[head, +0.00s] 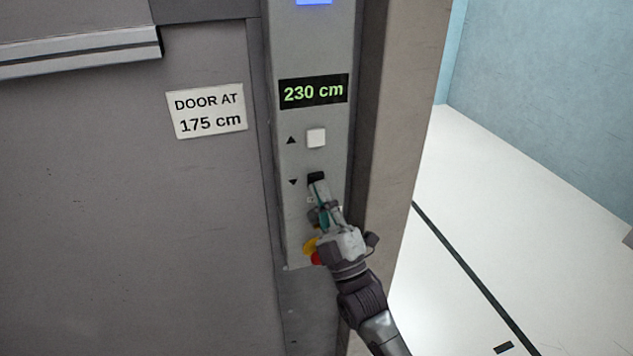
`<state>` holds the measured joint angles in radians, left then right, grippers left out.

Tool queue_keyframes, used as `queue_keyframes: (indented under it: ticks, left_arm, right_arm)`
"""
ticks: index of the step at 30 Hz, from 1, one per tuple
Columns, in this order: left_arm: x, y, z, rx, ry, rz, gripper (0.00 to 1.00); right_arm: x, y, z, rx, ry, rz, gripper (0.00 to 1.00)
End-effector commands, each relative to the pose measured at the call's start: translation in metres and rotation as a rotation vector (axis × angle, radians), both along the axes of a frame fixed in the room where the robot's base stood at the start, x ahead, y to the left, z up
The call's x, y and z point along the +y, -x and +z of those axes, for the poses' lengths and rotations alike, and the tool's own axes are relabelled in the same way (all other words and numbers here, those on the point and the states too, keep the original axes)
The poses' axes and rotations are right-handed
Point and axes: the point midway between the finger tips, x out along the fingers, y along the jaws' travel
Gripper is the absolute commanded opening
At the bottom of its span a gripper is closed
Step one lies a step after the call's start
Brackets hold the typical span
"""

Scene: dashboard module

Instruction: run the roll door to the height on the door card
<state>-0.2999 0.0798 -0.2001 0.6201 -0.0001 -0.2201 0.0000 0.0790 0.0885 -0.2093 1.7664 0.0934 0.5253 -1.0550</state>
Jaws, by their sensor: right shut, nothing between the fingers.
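The door card (207,111) on the grey wall reads "DOOR AT 175 cm". The control panel (290,225) is a tall grey strip to its right. Its display (314,91) shows "230 cm" in green. A white up button (316,138) sits beside an up arrow. A dark down button (316,177) sits beside a down arrow. My right gripper (318,187) is shut and empty, its tips at the lower edge of the down button; I cannot tell whether they touch it. A red and yellow control (312,250) is partly hidden behind the gripper. My left gripper is out of view.
A blue light (313,2) shows at the panel's top. A pale ledge (80,52) juts from the wall at upper left. Right of the door post (395,150) lies open white floor (520,220) with a dark line, and a blue wall (550,90) behind.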

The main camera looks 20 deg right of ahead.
Motion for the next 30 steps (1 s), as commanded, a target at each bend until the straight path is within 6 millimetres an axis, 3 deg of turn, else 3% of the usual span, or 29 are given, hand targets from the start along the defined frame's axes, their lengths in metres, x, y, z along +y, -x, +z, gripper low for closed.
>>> queue_keyframes:
  ticks: [30]
  left_arm:
    - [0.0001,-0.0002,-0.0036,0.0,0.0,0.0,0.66]
  right_arm:
    - [0.0,-0.0089,0.0004,-0.001,-0.001,0.0,0.0]
